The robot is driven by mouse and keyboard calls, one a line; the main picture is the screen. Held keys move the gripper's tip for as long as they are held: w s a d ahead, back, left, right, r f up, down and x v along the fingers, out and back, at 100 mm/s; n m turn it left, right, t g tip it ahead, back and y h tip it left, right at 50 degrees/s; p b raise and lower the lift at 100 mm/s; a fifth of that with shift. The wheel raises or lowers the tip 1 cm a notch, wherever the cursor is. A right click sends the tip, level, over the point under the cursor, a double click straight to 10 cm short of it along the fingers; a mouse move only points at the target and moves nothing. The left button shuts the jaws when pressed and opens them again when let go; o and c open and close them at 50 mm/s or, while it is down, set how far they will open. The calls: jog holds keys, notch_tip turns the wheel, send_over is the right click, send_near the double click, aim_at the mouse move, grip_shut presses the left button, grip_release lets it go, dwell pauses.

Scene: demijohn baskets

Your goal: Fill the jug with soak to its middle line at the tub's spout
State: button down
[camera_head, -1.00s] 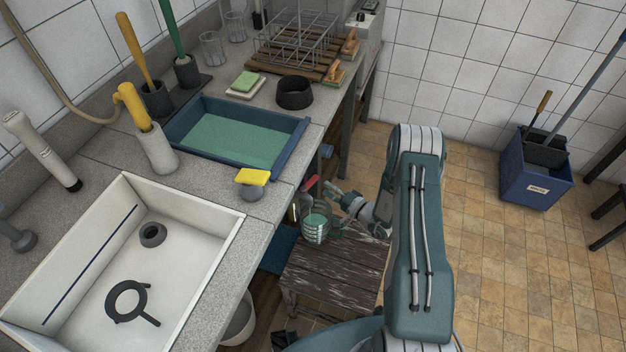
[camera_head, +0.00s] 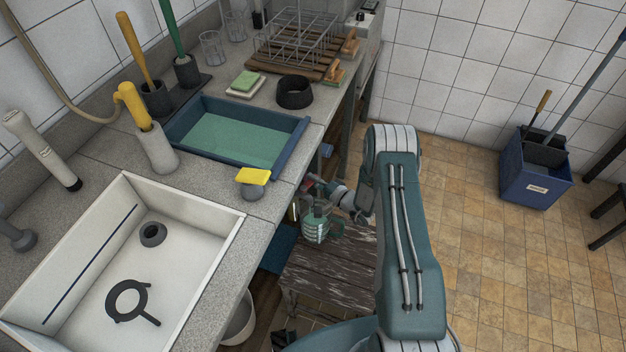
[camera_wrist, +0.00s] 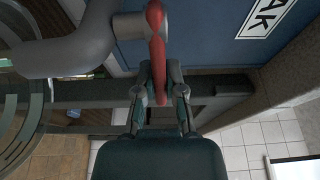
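The jug (camera_head: 315,230) is clear with pale lines and stands upright on a wooden stool below the tub's front edge. It holds green liquid; I cannot read its level against the middle line. The jug's curved side is partly in the wrist view (camera_wrist: 18,130). The blue tub (camera_head: 290,148) on the counter holds green soak (camera_head: 235,140). In the wrist view the grey spout (camera_wrist: 70,50) carries a red lever (camera_wrist: 157,45). My gripper (camera_wrist: 160,72) has its fingers on either side of the lever, close to it; whether they press on it is unclear.
The stool (camera_head: 330,275) stands against the counter. A white sink (camera_head: 190,270) with a black ring holder (camera_head: 130,300) is at left. The tiled floor at right is clear up to a blue mop bucket (camera_head: 530,180).

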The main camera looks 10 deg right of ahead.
jog(key=shift+f, duration=0.1)
jog(key=shift+w+a+f+n+g+y, duration=0.1)
jog(key=shift+w+a+n+g+y, duration=0.1)
jog(key=shift+n+g+y, duration=0.5)
jog(key=shift+w+a+r+n+g+y, duration=0.1)
jog(key=shift+a+n+g+y, duration=0.1)
jog(key=shift+n+g+y, duration=0.45)
jog(key=shift+w+a+f+n+g+y, duration=0.1)
jog(key=shift+w+a+n+g+y, duration=0.1)
jog(key=shift+n+g+y, duration=0.55)
jog(key=shift+s, duration=0.1)
jog(key=c, duration=0.7)
grip_release()
jog(key=shift+d, duration=0.1)
